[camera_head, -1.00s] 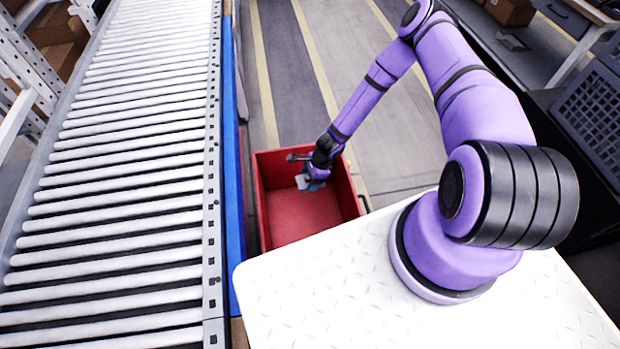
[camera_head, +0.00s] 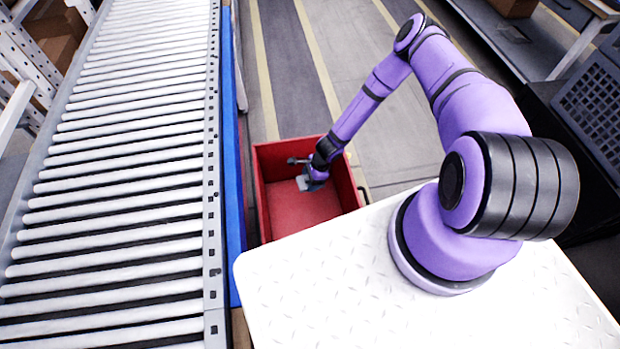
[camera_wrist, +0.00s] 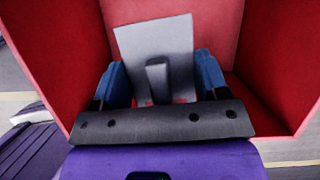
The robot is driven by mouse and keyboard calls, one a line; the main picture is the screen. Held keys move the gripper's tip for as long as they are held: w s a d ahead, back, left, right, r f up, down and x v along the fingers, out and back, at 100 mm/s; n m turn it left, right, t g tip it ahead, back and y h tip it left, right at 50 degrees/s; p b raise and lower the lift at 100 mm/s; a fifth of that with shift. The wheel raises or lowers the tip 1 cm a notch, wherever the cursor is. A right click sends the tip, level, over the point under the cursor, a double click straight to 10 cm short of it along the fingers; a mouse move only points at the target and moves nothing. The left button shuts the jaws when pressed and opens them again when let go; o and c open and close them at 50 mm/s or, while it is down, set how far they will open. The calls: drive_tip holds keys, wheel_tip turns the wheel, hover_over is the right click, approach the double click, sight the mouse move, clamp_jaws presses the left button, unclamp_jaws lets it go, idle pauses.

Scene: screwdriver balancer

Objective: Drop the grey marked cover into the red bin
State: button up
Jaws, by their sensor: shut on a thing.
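The grey cover (camera_wrist: 178,45) is a flat light plate with a darker upright block at its middle, seen in the wrist view. My gripper (camera_wrist: 158,80) has blue fingers, one on each side of that block, and is shut on the cover. The cover (camera_head: 302,184) shows there as a small grey patch. The bin's visible floor is bare. The cover's height above it is hard to judge.
A roller conveyor (camera_head: 130,160) with a blue side rail (camera_head: 232,150) runs along the left, beside the bin. The white textured platform (camera_head: 320,280) lies in front of the bin. Open floor (camera_head: 390,140) extends beyond and to the right.

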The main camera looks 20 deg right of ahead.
drive_tip(key=o, duration=1)
drive_tip(key=shift+r, duration=0.1)
drive_tip(key=v, duration=1)
drive_tip(key=shift+d+r, duration=0.2)
drive_tip(key=shift+r, duration=0.05)
